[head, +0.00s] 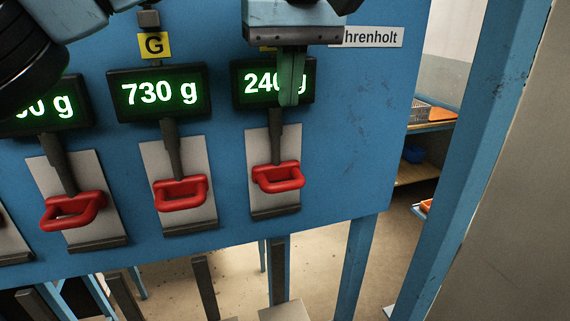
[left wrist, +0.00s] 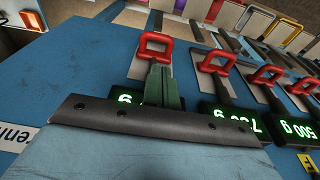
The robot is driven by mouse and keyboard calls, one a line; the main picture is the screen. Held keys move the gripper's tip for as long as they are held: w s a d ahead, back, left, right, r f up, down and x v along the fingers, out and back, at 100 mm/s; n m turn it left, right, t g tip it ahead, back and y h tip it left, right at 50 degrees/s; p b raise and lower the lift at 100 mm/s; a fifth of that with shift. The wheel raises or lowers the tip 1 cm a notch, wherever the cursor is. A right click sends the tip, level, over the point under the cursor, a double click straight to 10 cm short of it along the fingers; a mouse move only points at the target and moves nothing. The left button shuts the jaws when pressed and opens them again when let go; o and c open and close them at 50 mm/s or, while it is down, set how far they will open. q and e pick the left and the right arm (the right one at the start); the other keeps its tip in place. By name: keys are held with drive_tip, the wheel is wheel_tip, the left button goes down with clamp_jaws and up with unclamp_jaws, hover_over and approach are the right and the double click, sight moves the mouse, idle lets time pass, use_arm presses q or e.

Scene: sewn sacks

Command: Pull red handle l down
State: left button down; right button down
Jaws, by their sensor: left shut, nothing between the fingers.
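My left gripper (head: 290,100) comes down from the top of the head view with its fingers shut and empty, in front of the 240 g display. A red handle (head: 278,177) on a dark lever sits below that display on a pale plate, below the fingertips and apart from them. The yellow letter tag above that display is mostly covered by my gripper, so I cannot read its letter. In the left wrist view the shut fingers (left wrist: 160,70) point toward the red handle (left wrist: 154,40), overlapping its lever in the picture. My right gripper is not in view.
A red handle (head: 180,193) under the 730 g display, tagged G, and another red handle (head: 73,210) hang to the left on the blue panel (head: 355,140). A blue post (head: 480,130) stands at the right.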

use_arm(q)
drive_tip(key=shift+f, duration=0.15)
drive_tip(key=p, duration=0.1)
approach(284, 183)
drive_tip(key=f, duration=0.4)
drive_tip(key=w+f, duration=0.1)
drive_tip(key=f, duration=0.1)
drive_tip(key=shift+w+a+f, duration=0.1)
drive_tip(key=shift+a+f, duration=0.05)
drive_tip(key=shift+f, duration=0.2)
drive_tip(key=shift+f, duration=0.1)
wheel_tip(284, 183, down, 6)
drive_tip(key=b, duration=0.3)
